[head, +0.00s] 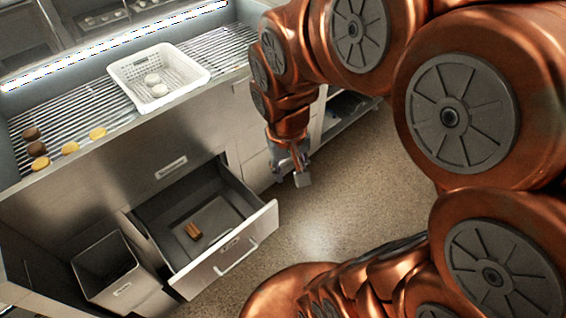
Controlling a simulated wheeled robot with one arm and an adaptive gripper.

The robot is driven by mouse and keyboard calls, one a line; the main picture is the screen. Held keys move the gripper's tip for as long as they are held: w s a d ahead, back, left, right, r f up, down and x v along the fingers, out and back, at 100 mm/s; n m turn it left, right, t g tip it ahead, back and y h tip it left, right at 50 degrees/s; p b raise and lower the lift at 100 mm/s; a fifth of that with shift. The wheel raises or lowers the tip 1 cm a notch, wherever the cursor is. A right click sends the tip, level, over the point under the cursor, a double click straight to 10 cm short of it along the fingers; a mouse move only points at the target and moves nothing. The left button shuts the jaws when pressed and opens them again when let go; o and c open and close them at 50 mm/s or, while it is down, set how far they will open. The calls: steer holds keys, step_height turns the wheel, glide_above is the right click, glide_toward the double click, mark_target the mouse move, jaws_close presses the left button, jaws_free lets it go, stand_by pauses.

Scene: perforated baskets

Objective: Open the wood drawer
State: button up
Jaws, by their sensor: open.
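A pulled-out drawer (258,229) stands open at the lower middle of the head view. It has a pale metallic front, a curved handle (237,260) and a grey inside. Small brown wood-coloured pieces (193,231) lie on its floor. No visible wood grain shows on the drawer front. My gripper (296,172) points down to the right of and above the open drawer in the picture. It is apart from the handle and its jaws are open, with nothing seen between them.
A white perforated basket (133,72) with pale round items stands on the slatted counter (100,90). Several brown and yellow round items lie at the counter's left. An open grey bin (104,268) stands left of the drawer. Speckled floor (345,185) is clear to the right.

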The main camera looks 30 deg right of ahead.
steer(key=w+d+f+m+t+b, duration=0.3)
steer(key=w+d+f+b, duration=0.5)
steer(key=w, duration=0.5)
steer(key=w+d+f+m+t+h+b, duration=0.15)
steer(key=w+d+f+t+b, duration=0.35)
steer(key=w+f, duration=0.65)
steer(key=w+d+f+m+t+b, duration=0.1)
steer(key=w+d+f+m+b, duration=0.2)
steer(key=w+d+f+b, duration=0.75)
steer(key=w+d+f+m+t+y+b, duration=0.2)
steer(key=f+b, duration=0.1)
steer(key=f, duration=0.7)
steer(key=w+d+f+m+t+y+b, duration=0.2)
steer(key=f+b, duration=0.2)
steer(key=f, duration=0.6)
steer(key=w+d+f+m+t+y+b, duration=0.1)
steer(key=d+f+t+y+b, duration=0.15)
steer(key=f, duration=0.85)
steer(key=shift+g, duration=0.45)
steer(key=shift+b+x, duration=1.95)
steer(key=shift+x, duration=2)
steer(key=shift+d+r, duration=0.1)
steer(key=shift+r, duration=0.05)
